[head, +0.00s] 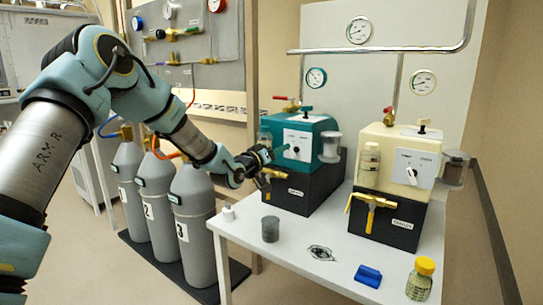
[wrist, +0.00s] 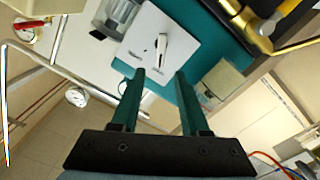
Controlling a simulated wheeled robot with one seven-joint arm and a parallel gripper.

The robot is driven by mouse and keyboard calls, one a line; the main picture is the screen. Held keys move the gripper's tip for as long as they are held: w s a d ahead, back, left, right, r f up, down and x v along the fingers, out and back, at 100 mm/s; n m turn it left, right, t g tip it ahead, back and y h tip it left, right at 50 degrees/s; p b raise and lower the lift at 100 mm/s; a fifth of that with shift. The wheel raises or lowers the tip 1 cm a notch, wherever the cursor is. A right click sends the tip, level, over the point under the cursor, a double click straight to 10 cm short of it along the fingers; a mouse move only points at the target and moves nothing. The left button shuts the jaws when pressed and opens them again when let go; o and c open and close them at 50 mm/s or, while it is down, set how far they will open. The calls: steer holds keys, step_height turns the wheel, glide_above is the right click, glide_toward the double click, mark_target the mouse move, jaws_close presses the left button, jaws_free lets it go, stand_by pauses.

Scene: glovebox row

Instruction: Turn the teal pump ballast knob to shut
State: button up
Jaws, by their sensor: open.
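The teal pump (head: 311,126) stands on a black base on the white table. Its front has a white plate (head: 298,141) with the ballast knob (head: 295,149), partly close to my gripper in the head view. In the wrist view the knob (wrist: 178,47) is a pale bar handle on the white plate (wrist: 150,22), with small dark marks beside it. My gripper (wrist: 159,73) is open and empty. I see no contact. In the head view my gripper (head: 279,152) is just left of the plate.
A cream pump (head: 403,157) stands to the right. Brass valves stick out below each pump's front; one brass pipe (wrist: 245,30) is near in the wrist view. The table holds a grey cup (head: 270,229), a blue item (head: 368,276) and a yellow-capped jar (head: 420,280). Gas cylinders (head: 193,220) stand left.

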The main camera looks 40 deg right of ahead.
steer(key=shift+v, duration=2.4)
